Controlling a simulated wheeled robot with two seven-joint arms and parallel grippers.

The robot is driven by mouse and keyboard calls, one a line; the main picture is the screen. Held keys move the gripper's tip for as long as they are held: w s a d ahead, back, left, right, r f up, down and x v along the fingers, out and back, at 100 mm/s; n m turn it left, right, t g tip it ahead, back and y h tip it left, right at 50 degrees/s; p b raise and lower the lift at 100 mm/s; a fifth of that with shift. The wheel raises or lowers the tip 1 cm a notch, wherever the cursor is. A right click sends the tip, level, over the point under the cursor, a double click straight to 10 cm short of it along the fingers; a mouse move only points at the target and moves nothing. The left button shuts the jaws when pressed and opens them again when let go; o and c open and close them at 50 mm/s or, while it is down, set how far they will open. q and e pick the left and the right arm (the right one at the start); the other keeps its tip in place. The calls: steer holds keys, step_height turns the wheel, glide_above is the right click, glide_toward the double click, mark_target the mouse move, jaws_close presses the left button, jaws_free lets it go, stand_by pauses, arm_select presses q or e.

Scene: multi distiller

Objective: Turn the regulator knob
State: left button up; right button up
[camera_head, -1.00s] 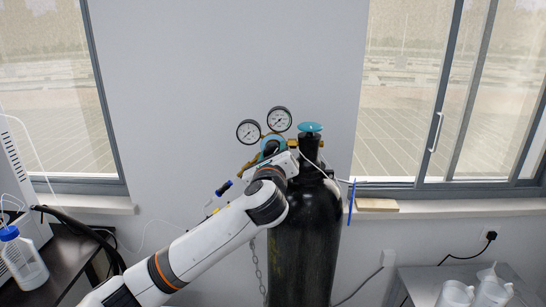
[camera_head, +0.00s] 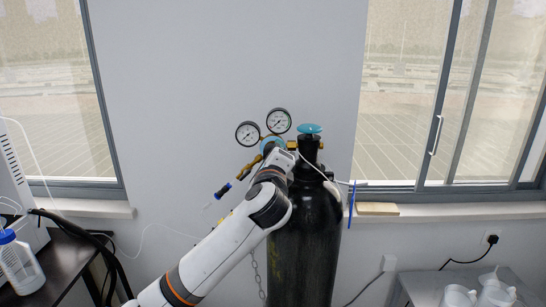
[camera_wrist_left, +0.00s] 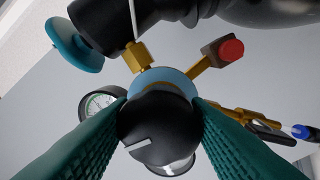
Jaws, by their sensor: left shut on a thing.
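The regulator's black knob (camera_wrist_left: 158,126) with a white mark fills the middle of the left wrist view. My left gripper (camera_wrist_left: 160,118) has its green ribbed fingers on both sides of the knob and is shut on it. In the head view my left gripper (camera_head: 275,150) covers the knob at the regulator. The regulator (camera_head: 266,143) has two round gauges, a left one (camera_head: 247,134) and an upper right one (camera_head: 279,121). It is fixed to the black gas cylinder (camera_head: 305,235), topped by a teal valve wheel (camera_head: 309,129). My right gripper is not in view.
A dark table with a blue-capped bottle (camera_head: 20,262) stands at the left. A table with white beakers (camera_head: 495,292) stands at the lower right. A chain (camera_head: 257,272) hangs beside the cylinder. A thin white tube (camera_head: 318,166) crosses near the cylinder neck.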

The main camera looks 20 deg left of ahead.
arm_select(q)
steer(key=o, duration=1)
steer(key=shift+c, duration=0.2)
steer(key=shift+s, duration=0.15)
steer(key=b+v, duration=0.3)
steer(key=v, duration=0.8)
steer(key=shift+s+d, duration=0.15)
steer(key=shift+s, duration=0.25)
